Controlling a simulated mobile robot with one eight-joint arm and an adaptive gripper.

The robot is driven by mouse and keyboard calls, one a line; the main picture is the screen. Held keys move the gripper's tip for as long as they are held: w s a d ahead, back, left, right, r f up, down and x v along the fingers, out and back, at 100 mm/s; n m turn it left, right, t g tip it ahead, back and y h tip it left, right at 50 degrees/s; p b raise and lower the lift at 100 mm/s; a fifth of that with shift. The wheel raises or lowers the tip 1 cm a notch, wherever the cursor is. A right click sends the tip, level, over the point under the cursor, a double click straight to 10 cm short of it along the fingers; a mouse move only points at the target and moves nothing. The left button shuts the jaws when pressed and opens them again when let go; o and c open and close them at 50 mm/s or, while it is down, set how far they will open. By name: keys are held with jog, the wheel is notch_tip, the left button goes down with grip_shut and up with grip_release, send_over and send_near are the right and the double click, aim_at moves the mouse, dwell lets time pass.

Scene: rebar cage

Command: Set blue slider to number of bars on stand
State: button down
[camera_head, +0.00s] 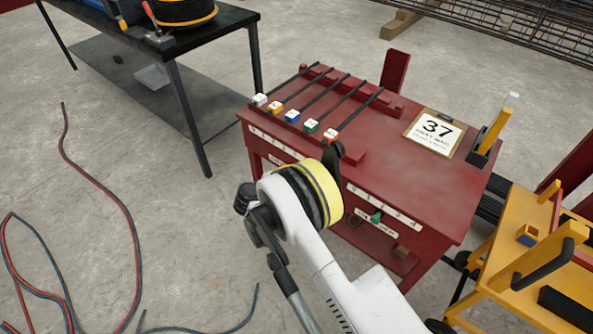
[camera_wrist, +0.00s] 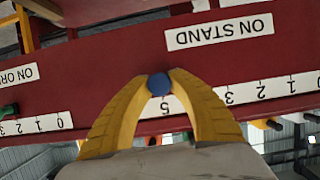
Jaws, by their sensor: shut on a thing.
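Several dark bars (camera_head: 318,95) with coloured, marked end caps lie side by side on the red stand (camera_head: 440,190). In the wrist view, the blue slider knob (camera_wrist: 158,84) sits between the tips of my yellow gripper fingers (camera_wrist: 160,82), which are shut on it. A number that looks like 5 (camera_wrist: 165,107) shows upside down beside the knob, between the fingers; the fingers cover nearby marks. The "ON STAND" label (camera_wrist: 219,33) is on the red panel. In the head view, my wrist hides the knob and fingertips.
A green knob (camera_head: 376,216) is on another scale of the stand's front. A "37" card (camera_head: 435,134) lies on top. A yellow frame (camera_head: 530,250) stands close at right, a dark table (camera_head: 150,35) at back left. Cables (camera_head: 125,235) lie on the floor at left.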

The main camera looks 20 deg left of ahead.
jog(key=shift+a, duration=0.15)
jog(key=shift+d, duration=0.2)
jog(key=c, duration=1.2)
grip_release()
jog(key=v, duration=1.2)
jog(key=shift+d+r, duration=0.1)
jog(key=shift+r, duration=0.1)
